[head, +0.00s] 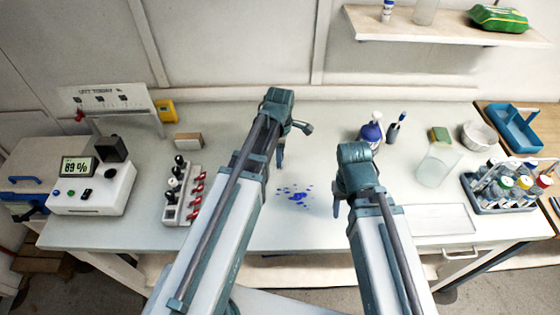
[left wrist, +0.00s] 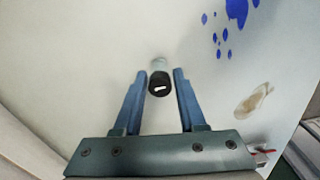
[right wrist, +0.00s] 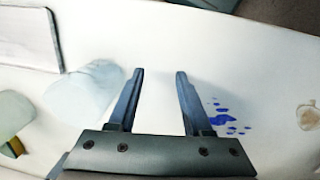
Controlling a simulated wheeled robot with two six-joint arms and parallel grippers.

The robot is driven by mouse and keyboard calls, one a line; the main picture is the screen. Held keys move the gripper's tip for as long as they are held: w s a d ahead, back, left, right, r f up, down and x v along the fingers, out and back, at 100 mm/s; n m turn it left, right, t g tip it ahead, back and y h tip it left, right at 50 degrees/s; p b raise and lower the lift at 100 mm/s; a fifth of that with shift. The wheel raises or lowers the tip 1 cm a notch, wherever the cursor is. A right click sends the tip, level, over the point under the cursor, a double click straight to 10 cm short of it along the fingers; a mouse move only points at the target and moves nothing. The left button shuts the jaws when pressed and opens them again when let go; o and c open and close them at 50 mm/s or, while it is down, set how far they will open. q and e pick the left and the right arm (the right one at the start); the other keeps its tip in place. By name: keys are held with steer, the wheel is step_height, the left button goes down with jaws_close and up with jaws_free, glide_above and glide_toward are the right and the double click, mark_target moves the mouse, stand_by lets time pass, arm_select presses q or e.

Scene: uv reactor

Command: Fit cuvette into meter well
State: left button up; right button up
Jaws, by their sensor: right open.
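The meter (head: 93,188) is a white box with a lit display at the left of the bench; a black block (head: 112,149) sits at its back right corner. A black-capped piece with a pale body, apparently the cuvette (left wrist: 159,84), shows between the fingers of my left gripper (left wrist: 160,75). The cap nearly fills the gap; I cannot tell if the fingers touch it. In the head view my left gripper (head: 292,145) is over mid-bench, and I cannot make out the cuvette there. My right gripper (right wrist: 160,72) is open and empty above the bench, right of the blue spots.
A rack with red and black parts (head: 182,193) stands between the meter and my left arm. Blue spots (head: 297,197) mark the bench. At right are a blue-filled bottle (head: 371,131), a clear beaker (head: 437,166) and a tube rack (head: 502,190).

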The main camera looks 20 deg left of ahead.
arm_select(q)
jaws_close()
step_height(320, 180, up, 10)
steer(key=p, duration=1)
steer(key=shift+r, duration=0.1)
arm_select(e)
step_height(320, 180, up, 10)
arm_select(q)
step_height(320, 180, down, 7)
steer(key=b, duration=0.6)
steer(key=shift+r+b, duration=0.1)
steer(key=shift+b, duration=0.25)
arm_select(e)
step_height(320, 180, down, 7)
steer(key=shift+r, duration=0.15)
arm_select(q)
steer(key=shift+r, duration=0.1)
arm_select(e)
steer(key=shift+r, duration=0.1)
arm_select(q)
steer(key=shift+r, duration=0.1)
arm_select(e)
steer(key=shift+r, duration=0.15)
